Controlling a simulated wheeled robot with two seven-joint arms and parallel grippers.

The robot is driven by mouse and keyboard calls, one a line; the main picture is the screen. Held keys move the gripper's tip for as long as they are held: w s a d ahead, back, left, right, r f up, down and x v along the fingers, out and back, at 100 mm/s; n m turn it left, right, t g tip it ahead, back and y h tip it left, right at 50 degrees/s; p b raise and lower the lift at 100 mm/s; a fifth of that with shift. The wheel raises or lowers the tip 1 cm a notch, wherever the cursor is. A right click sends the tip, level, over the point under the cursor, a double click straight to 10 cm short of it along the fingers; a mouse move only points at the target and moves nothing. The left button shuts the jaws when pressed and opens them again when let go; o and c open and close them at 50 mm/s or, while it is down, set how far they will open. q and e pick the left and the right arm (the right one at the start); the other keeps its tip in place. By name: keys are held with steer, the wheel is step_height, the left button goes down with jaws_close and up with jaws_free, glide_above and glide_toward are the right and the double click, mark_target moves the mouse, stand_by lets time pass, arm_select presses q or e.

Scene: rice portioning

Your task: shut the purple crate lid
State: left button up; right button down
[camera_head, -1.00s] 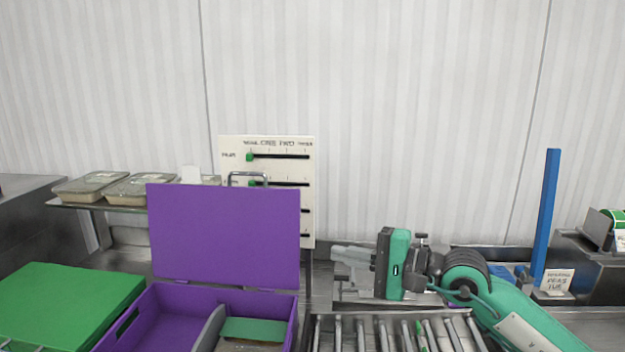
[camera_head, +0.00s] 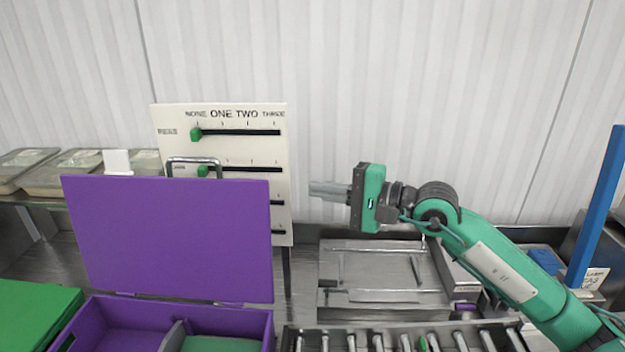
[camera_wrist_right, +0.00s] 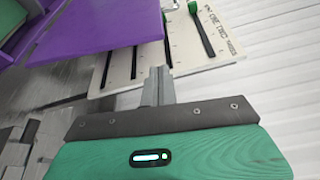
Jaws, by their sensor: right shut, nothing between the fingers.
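The purple crate (camera_head: 236,322) stands at the lower left of the head view, its front cut off by the frame edge. Its purple lid (camera_head: 170,238) stands upright at the crate's back edge, so the crate is open. A divider and something green show inside. My right gripper (camera_head: 312,189) is shut and empty, pointing left, to the right of the lid and apart from it. In the right wrist view the shut fingers (camera_wrist_right: 158,75) point toward the slider board, with the lid (camera_wrist_right: 105,28) at upper left. My left gripper is not in view.
A white slider board (camera_head: 222,150) with green knobs stands behind the lid. A green lid or box (camera_head: 35,312) is at left. Filled trays (camera_head: 75,172) sit on a shelf. A roller conveyor (camera_head: 405,340) and metal plate (camera_head: 370,270) lie right of the crate. A blue post (camera_head: 600,210) stands far right.

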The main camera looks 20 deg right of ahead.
arm_select(q)
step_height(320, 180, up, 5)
steer(key=p, duration=0.4)
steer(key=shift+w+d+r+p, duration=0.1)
steer(key=shift+p, duration=0.2)
arm_select(e)
steer(key=x, duration=0.8)
steer(key=shift+w+a, duration=0.25)
steer(key=shift+w, duration=0.05)
steer(key=shift+f, duration=0.1)
